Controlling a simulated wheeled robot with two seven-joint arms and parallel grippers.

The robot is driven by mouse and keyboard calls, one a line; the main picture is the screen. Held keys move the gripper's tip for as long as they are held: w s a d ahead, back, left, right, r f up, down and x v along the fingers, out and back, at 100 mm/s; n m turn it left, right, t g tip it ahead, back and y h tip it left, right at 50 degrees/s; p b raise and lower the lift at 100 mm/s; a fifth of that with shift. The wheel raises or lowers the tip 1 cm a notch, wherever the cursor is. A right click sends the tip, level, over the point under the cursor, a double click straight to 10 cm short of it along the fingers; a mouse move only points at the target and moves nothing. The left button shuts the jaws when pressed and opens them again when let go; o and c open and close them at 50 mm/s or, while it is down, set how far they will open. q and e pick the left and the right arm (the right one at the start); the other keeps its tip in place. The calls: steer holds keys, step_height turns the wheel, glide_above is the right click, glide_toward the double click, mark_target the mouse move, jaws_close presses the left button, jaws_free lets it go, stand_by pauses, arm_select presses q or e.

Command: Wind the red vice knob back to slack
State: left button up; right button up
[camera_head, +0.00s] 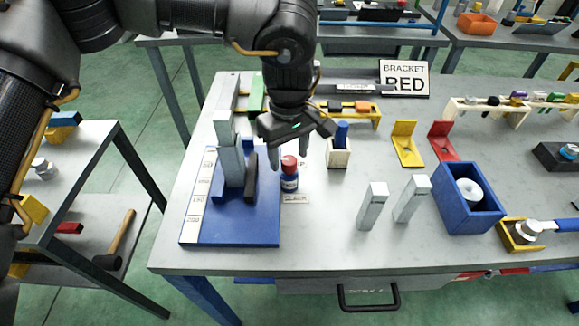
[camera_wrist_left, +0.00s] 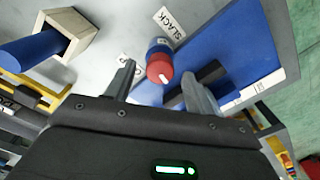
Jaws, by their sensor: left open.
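The red vice knob (camera_head: 289,162) sits on a small blue cylinder (camera_head: 289,183) beside the blue vice base (camera_head: 262,232). In the left wrist view the red knob (camera_wrist_left: 159,67) shows a white mark on its side toward the gripper. A SLACK label (camera_head: 296,198) lies at the cylinder's near side; the label (camera_wrist_left: 172,24) also shows in the wrist view, on the far side from that mark. My left gripper (camera_head: 302,160) is open and points down, its fingers apart around or just above the knob; contact cannot be told. My right gripper is not in view.
Grey vice blocks (camera_head: 231,160) and a dark jaw stand close left of the knob. A wooden holder (camera_head: 339,153) with a blue peg is to the right. Two metal posts (camera_head: 373,206) and a blue bin (camera_head: 468,205) stand further right. The front middle tabletop is clear.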

arm_select(q)
steer(key=shift+f, duration=0.55)
steer(key=shift+r, duration=0.1)
steer(key=c, duration=1)
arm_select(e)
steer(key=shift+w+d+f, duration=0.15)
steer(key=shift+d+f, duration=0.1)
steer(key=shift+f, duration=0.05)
